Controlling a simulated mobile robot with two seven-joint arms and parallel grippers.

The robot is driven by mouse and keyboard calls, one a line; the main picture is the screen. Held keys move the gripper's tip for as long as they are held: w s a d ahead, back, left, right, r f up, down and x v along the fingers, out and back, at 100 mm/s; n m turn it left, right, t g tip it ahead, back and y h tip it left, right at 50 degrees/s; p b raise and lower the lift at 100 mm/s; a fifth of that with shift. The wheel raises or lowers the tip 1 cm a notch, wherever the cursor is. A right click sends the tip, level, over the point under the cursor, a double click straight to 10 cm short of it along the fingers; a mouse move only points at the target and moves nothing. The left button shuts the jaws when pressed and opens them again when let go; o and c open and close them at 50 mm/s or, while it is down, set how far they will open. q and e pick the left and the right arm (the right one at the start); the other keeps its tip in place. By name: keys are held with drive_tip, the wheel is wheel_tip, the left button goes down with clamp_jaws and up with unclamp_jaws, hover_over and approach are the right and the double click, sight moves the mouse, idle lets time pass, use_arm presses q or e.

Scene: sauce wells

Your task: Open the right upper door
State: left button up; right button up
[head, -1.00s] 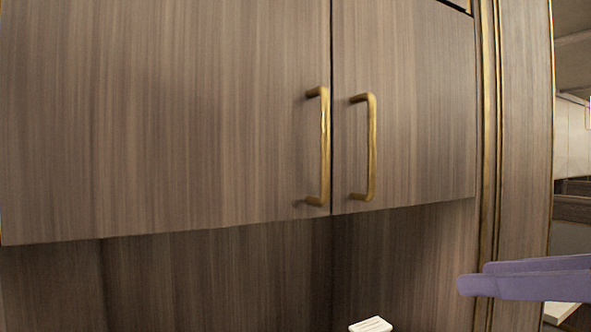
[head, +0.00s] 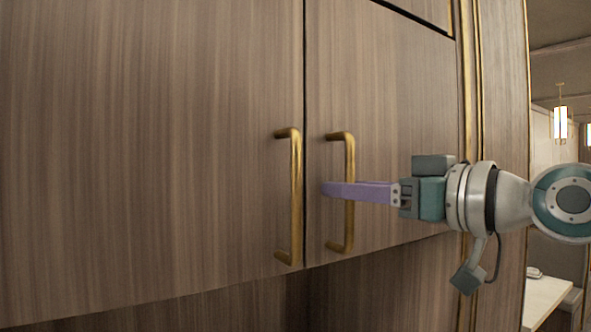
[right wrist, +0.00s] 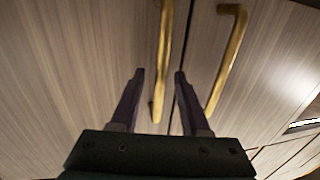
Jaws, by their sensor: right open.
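The right upper door (head: 400,110) is a brown wood-grain panel, closed flush beside the left door (head: 150,140). Its gold bar handle (head: 348,155) stands upright just right of the seam. My right gripper (head: 326,189) reaches in from the right, and its purple fingers cross the handle near mid-height, covering part of it. In the right wrist view my open fingers (right wrist: 158,73) have one gold bar (right wrist: 164,45) between them in the picture. A second gold bar (right wrist: 230,50) is right of them. Contact cannot be told. My left gripper is not in view.
The left door's handle (head: 296,200) stands close to the left of the seam, near my fingertips. A gold-trimmed wooden post (head: 500,90) borders the doors on the right. Beyond it a white counter (head: 545,298) and a hanging lamp (head: 561,122) show.

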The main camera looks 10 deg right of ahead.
drive_tip(key=shift+w+a, duration=0.15)
drive_tip(key=shift+w, duration=0.1)
clamp_jaws()
idle(1.4)
